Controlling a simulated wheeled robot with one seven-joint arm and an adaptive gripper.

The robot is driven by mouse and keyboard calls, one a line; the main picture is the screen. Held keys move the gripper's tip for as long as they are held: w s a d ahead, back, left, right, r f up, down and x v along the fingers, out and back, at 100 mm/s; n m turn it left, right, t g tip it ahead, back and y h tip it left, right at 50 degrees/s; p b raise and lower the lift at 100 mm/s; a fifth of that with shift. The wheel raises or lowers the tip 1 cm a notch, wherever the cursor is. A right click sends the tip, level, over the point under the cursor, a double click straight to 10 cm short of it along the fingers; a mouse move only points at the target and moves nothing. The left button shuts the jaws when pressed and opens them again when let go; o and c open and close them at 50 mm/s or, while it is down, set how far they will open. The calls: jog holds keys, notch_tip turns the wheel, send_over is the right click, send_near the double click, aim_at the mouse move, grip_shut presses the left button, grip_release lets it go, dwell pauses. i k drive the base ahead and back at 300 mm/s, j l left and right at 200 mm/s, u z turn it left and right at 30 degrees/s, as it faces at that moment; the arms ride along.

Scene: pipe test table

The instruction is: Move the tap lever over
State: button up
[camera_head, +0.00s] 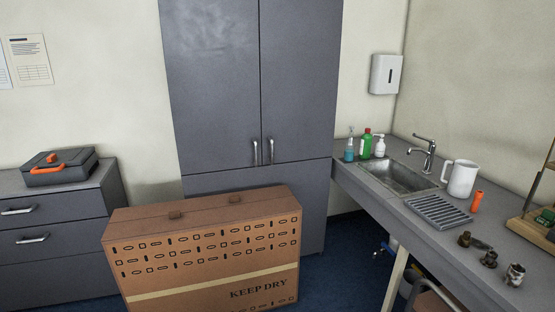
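The tap (426,158) is a chrome mixer standing at the back edge of a steel sink (398,176) in the grey counter on the right. Its lever (423,138) is on top of the tap body and points to the left, tilted slightly upward. Nothing touches the lever. My gripper is not in view.
A large cardboard box (210,262) marked KEEP DRY stands in front of the tall grey cabinet (215,90). A white jug (461,178), orange cup (477,201), drain rack (438,211), metal fittings (489,259) and several bottles (365,144) crowd the counter (420,228).

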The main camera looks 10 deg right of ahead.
aim_at(432, 141)
jog(key=i+z, duration=0.15)
jog(key=i, duration=0.4)
jog(key=i+z, duration=0.2)
jog(key=i, duration=0.3)
jog(key=i+j+z, duration=0.15)
jog(key=i, duration=0.4)
jog(key=i+j+z, duration=0.2)
jog(key=i, duration=0.3)
